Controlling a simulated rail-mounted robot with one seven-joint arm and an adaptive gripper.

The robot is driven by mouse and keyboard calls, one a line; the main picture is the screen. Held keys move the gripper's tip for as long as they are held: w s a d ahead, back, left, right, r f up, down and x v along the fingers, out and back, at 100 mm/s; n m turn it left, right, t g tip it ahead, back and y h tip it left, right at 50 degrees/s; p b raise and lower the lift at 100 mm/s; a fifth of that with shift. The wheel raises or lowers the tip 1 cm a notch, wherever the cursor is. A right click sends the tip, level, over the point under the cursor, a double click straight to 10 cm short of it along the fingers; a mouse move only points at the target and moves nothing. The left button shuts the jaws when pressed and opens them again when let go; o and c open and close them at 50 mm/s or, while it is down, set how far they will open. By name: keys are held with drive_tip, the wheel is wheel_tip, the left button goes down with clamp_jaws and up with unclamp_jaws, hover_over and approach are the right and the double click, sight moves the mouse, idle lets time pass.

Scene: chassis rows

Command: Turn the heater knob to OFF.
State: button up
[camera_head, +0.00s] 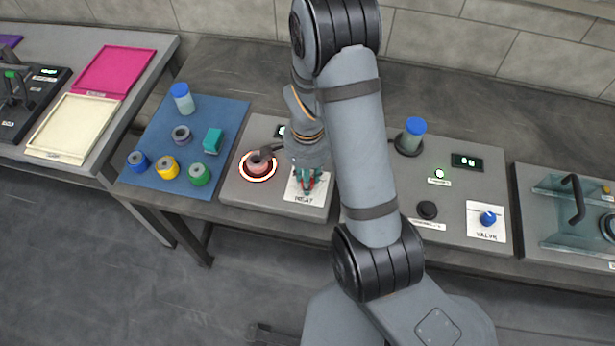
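The heater unit (236,192) is a grey panel in the middle of the bench. A ring (258,179) glows orange-white on its left part. A white plate labelled HEAT (298,195) lies on its right part. My gripper (308,184) points down right over this plate, with its fingertips at or just above it. A bit of red shows between the fingers; I cannot tell whether it is the heater knob. The knob is otherwise hidden by my gripper, so its setting and any contact cannot be told.
A small reddish vessel (260,161) with a dark handle sits inside the glowing ring, close left of my gripper. A blue mat (147,174) with several jars is further left. A right-hand panel (462,195) holds a blue-capped bottle (411,136) and a blue valve knob (487,218).

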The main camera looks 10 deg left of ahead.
clamp_jaws()
drive_tip(key=n+b, duration=0.2)
drive_tip(key=shift+f+n, duration=0.15)
drive_tip(key=shift+n, duration=0.25)
drive_tip(key=n+b, duration=0.1)
drive_tip(key=n, duration=0.1)
drive_tip(key=shift+n, duration=0.4)
drive_tip(key=n+b, duration=0.1)
drive_tip(key=n, duration=0.5)
drive_tip(key=shift+b, duration=0.4)
drive_tip(key=shift+n, duration=0.3)
drive_tip(key=o, duration=0.9)
unclamp_jaws()
drive_tip(key=shift+c, duration=0.2)
drive_tip(key=shift+o, duration=0.6)
